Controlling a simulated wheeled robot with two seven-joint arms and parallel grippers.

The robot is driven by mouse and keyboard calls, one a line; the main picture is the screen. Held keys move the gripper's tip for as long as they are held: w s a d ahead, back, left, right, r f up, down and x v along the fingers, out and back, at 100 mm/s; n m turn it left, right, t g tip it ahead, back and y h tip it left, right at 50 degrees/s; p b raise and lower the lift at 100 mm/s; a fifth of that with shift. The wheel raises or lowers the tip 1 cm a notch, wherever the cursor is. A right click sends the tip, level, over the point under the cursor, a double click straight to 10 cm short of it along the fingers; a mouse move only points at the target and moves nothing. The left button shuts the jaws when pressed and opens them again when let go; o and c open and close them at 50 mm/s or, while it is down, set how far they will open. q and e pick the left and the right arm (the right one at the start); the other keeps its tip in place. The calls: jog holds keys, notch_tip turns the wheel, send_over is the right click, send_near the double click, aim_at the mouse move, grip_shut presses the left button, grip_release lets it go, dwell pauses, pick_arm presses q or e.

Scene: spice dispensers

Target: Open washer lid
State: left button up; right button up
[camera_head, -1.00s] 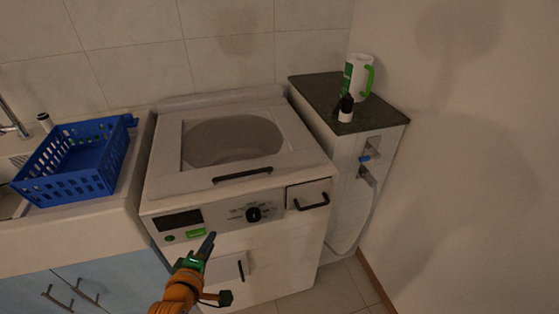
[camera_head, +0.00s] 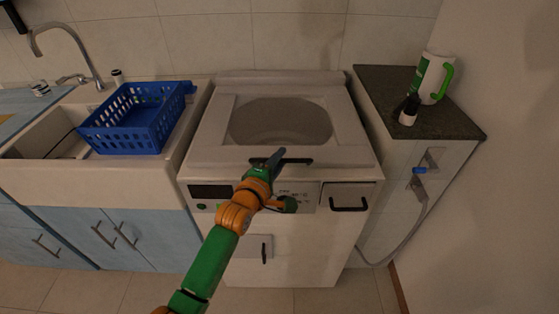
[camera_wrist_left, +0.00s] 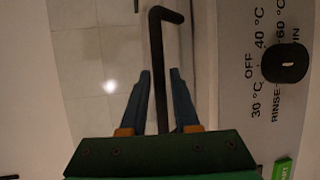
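The washer (camera_head: 300,265) stands in the middle of the head view. Its white lid (camera_head: 215,125) lies flat and closed, with a greyish round window. A black bar handle (camera_head: 300,161) runs along the lid's front edge. My left gripper (camera_head: 275,158) is at this handle and hides part of it. In the left wrist view the black handle (camera_wrist_left: 157,65) lies between the two blue fingers of my left gripper (camera_wrist_left: 160,82). The fingers are apart, with a gap on each side of the bar. My right gripper is not in view.
The front panel's knob (camera_wrist_left: 285,62) is close beside the left gripper. A drawer handle (camera_head: 348,207) is at the washer's right front. A blue basket (camera_head: 125,135) sits on the sink at left. A white-green jug (camera_head: 431,78) and small bottle (camera_head: 407,117) stand on the right counter.

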pick_arm(q)
grip_shut()
dwell(1.4)
